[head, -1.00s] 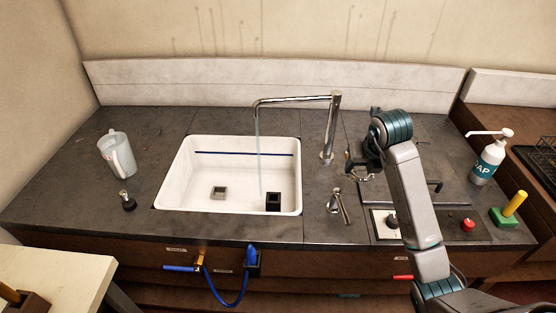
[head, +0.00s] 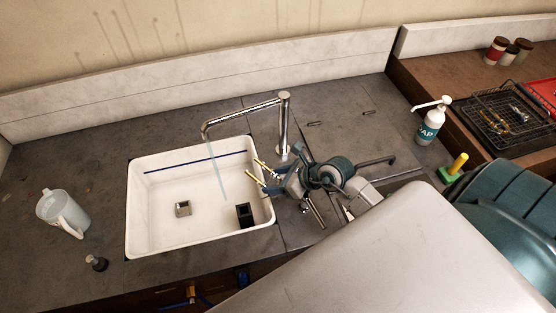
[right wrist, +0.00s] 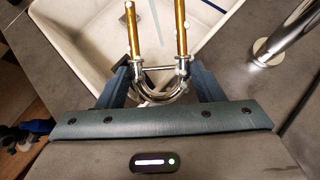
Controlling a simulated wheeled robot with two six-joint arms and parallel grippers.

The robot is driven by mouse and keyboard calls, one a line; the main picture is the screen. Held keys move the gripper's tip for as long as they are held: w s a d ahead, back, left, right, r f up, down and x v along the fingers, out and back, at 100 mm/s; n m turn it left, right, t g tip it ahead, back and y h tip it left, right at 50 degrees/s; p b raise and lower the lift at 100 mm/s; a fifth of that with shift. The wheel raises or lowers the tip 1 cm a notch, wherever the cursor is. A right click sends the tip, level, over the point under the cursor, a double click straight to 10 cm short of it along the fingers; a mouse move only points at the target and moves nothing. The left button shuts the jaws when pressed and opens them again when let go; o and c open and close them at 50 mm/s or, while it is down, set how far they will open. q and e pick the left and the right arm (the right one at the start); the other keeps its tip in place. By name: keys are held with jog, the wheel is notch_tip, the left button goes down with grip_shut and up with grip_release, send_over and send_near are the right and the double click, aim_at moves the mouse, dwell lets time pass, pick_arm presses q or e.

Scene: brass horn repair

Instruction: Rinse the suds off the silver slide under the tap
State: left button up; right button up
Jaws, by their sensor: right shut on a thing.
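My right gripper (head: 279,186) is shut on the slide and holds it over the sink's right edge. The slide (head: 258,169) has a silver bow and brass-coloured tubes pointing left. In the right wrist view the gripper (right wrist: 160,78) grips the slide (right wrist: 181,28) at its U-shaped bow, and white suds spots show on it. The tap (head: 284,115) is running. Its thin water stream (head: 217,180) falls into the white sink (head: 140,215), left of the tube ends and apart from them. My left gripper is out of view.
A drain piece (head: 183,208) and a black block (head: 244,215) are in the sink. A jug (head: 62,212) and a small black-based item (head: 96,262) stand to the left. The soap bottle (head: 431,124) and a rack (head: 508,115) are at the right.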

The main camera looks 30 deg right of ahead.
jog(key=shift+w+a+f, duration=0.15)
jog(key=shift+w+a, duration=0.55)
jog(key=shift+a, duration=0.1)
jog(key=w+a+f, duration=0.2)
jog(key=w+a, duration=0.5)
jog(key=w, duration=0.2)
jog(key=shift+f+b, duration=0.2)
jog(key=shift+b, duration=0.25)
jog(key=shift+w+d, duration=0.4)
jog(key=shift+d, duration=0.05)
jog(key=shift+s+a, duration=0.15)
jog(key=shift+s+a, duration=0.3)
jog(key=shift+a, duration=0.05)
jog(key=shift+w+d, duration=0.1)
dwell(0.3)
